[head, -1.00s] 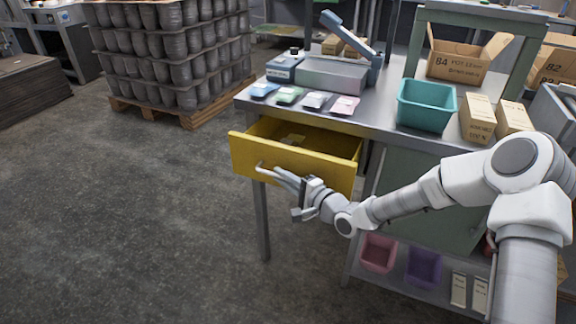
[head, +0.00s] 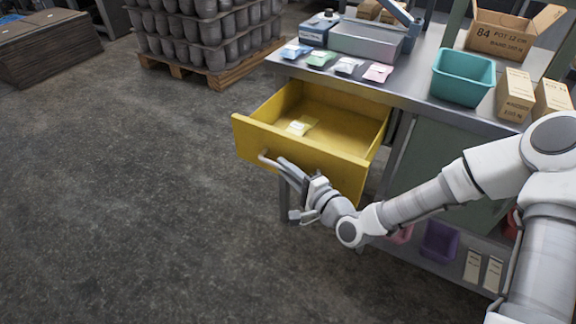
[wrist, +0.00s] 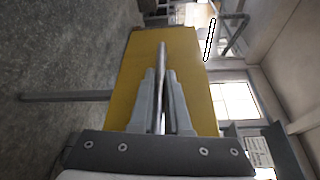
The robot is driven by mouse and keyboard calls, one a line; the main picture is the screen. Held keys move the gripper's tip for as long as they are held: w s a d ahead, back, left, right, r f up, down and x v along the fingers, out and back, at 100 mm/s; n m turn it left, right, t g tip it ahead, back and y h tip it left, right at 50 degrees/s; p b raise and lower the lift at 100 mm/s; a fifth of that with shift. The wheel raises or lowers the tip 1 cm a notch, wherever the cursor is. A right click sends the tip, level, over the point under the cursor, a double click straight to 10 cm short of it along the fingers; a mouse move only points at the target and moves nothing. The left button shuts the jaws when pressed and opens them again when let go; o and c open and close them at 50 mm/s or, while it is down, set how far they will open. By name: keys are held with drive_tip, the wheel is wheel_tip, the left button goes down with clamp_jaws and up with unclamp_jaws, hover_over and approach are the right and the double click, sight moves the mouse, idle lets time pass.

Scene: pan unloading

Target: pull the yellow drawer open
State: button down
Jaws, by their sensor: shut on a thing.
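The yellow drawer (head: 300,147) under the worktop is pulled well out, and its inside shows. The part of the handle inside the grip is hidden.
A purple bin (head: 440,240) stands on the lower shelf. The floor (head: 130,200) left of the drawer is clear.

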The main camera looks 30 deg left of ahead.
drive_tip(key=c, duration=0.9)
unclamp_jaws()
drive_tip(key=shift+d, duration=0.1)
drive_tip(key=shift+p+v, duration=3.25)
drive_tip(key=shift+v, duration=5.4)
drive_tip(key=shift+w, duration=0.1)
